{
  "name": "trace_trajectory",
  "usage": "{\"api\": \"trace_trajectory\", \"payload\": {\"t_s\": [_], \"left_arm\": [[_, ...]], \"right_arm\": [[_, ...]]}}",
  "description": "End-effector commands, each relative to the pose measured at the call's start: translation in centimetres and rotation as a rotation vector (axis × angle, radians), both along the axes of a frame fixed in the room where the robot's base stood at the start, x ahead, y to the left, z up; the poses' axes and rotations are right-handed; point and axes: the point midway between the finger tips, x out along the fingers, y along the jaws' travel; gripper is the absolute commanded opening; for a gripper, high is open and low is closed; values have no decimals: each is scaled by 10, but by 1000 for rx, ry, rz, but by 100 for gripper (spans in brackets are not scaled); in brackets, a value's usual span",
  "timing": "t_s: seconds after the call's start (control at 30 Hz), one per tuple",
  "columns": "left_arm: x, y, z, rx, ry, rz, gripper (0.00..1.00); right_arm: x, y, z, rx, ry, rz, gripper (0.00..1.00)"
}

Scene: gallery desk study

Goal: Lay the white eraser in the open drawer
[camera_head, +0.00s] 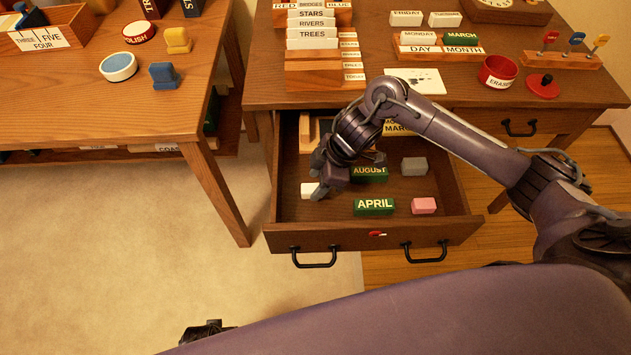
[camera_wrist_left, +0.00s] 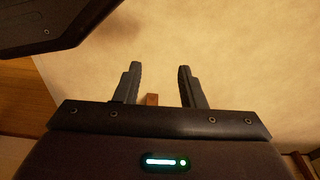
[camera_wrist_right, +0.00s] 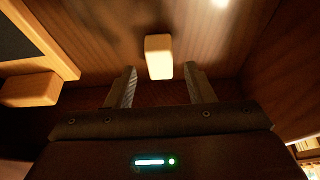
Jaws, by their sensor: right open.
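The white eraser (camera_head: 309,190) lies in the left part of the open drawer (camera_head: 300,232), on its floor near the left wall. My right gripper (camera_head: 320,180) reaches down into the drawer right beside the eraser. In the right wrist view the eraser (camera_wrist_right: 158,57) stands out beyond and between the two spread fingertips (camera_wrist_right: 158,78); the jaws are open and I cannot see contact. My left gripper (camera_wrist_left: 158,75) is open and empty over the pale floor; in the head view only a dark part of it shows at the bottom.
The drawer also holds a green APRIL block (camera_head: 374,207), a green AUGUST block (camera_head: 369,174), a pink eraser (camera_head: 424,205) and a grey eraser (camera_head: 414,166). The desk (camera_head: 375,90) above carries word blocks, a red cup (camera_head: 498,72) and a stamp rack. Another table (camera_head: 95,105) stands left.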

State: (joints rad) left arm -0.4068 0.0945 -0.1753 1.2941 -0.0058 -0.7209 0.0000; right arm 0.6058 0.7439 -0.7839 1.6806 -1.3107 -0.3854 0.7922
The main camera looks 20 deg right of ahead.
Motion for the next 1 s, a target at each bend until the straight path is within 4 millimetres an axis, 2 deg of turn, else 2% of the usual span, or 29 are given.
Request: {"api": "trace_trajectory", "payload": {"t_s": [0.03, 0.2, 0.43, 0.6, 1.0], "left_arm": [[-5, 3, -4, 3, 2, 3, 36], [-18, 7, -14, 7, 2, 6, 36], [-32, 9, -21, 7, 9, 3, 36], [-38, 10, -25, 7, 11, 2, 36], [-39, 11, -26, 7, 11, 2, 36]], "right_arm": [[-1, -5, 12, -3, -3, 2, 48], [-5, -19, 48, -3, -3, 1, 48], [-9, -34, 85, -2, -1, 1, 48], [-11, -39, 96, 0, 1, 1, 48], [-11, -39, 97, 0, 1, 0, 48]]}}
